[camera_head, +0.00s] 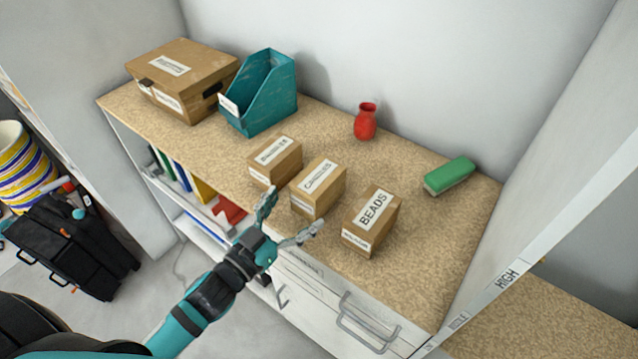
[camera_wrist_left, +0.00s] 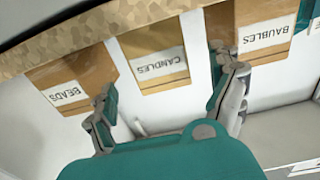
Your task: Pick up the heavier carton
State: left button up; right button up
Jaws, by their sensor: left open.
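Three small brown cartons stand in a row on the cork-topped shelf unit. The left one (camera_head: 274,163) is labelled as baubles, the middle one (camera_head: 318,189) candles, and the right one (camera_head: 371,221) beads. In the left wrist view the beads carton (camera_wrist_left: 72,82), candles carton (camera_wrist_left: 155,60) and baubles carton (camera_wrist_left: 266,45) also show. My left gripper (camera_head: 291,213) is open and empty, in front of the candles carton, its fingers apart on either side of that carton's front. I cannot tell the weights by sight. My right gripper is not in view.
A large cardboard box (camera_head: 183,75) and a teal magazine file (camera_head: 262,95) stand at the back left. A red vase (camera_head: 365,122) and a green eraser-like block (camera_head: 449,176) stand behind the cartons. Drawers (camera_head: 335,300) lie below the front edge. The front right top is clear.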

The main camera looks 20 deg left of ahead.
aim_at(313, 191)
pick_arm(q)
jog(key=shift+w+d, duration=0.2)
jog(key=shift+w, duration=0.5)
jog(key=shift+w+d, duration=0.1)
jog(key=shift+w, duration=0.2)
jog(key=p+x, duration=0.2)
jog(key=x, duration=0.2)
jog(key=shift+w+d+f, duration=0.1)
jog(key=shift+w+f, duration=0.15)
jog(key=shift+w, duration=0.05)
jog(key=shift+c, duration=0.9)
jog(key=c, duration=1.3)
jog(key=shift+c, duration=1.1)
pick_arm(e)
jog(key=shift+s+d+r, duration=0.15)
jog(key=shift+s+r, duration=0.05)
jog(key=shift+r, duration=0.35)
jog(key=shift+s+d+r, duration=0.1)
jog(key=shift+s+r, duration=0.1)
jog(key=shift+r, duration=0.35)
